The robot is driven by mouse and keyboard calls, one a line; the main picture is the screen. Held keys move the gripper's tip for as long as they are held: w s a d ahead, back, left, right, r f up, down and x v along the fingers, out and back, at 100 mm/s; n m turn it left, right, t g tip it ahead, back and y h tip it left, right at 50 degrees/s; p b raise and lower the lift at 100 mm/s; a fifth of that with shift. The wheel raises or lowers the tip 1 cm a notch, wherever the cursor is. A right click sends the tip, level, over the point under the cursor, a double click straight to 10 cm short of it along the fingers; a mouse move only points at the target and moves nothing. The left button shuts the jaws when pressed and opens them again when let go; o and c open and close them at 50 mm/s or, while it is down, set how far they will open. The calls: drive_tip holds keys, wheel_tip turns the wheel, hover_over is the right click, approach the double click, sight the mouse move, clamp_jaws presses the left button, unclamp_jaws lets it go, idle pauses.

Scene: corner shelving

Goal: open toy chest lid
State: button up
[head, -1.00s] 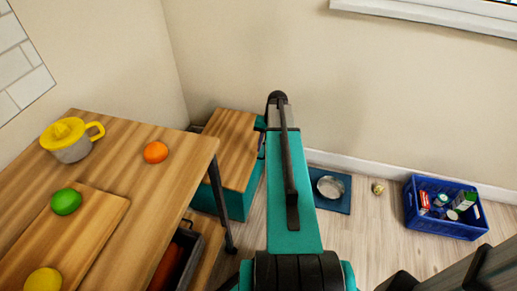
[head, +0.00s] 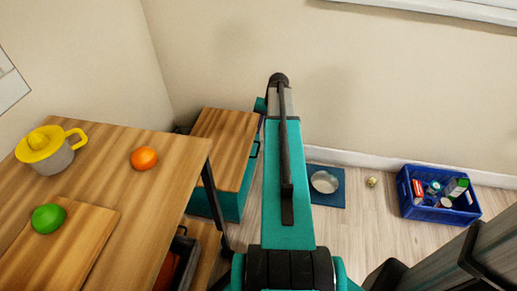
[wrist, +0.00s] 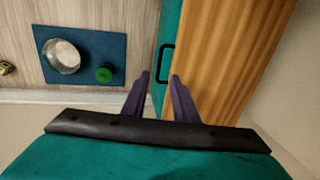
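The toy chest is a teal box with a wooden lid (head: 226,135), standing on the floor against the wall; the lid looks closed. A dark handle (head: 255,150) sits on its teal front. In the wrist view the lid (wrist: 225,50) fills the right side, with the black handle (wrist: 163,62) at its left edge on the teal side (wrist: 171,22). My gripper (wrist: 160,76) is open and empty, its two dark fingers apart and pointing at the handle area. I cannot tell how far the fingertips are from it. In the head view my arm hides the gripper.
A wooden table (head: 110,165) with an orange (head: 144,158), a lime (head: 48,218) and a yellow-topped juicer (head: 50,150) stands left of the chest. On the floor lie a blue mat (head: 335,200) with a metal bowl (head: 324,182) and a blue crate (head: 433,213). Open floor lies between.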

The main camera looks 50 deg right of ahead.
wheel_tip(320, 180, down, 12)
drive_tip(key=w+a+b, duration=0.1)
drive_tip(key=w+b, duration=0.1)
drive_tip(key=shift+a+f, duration=0.2)
idle(0.4)
clamp_jaws()
idle(1.3)
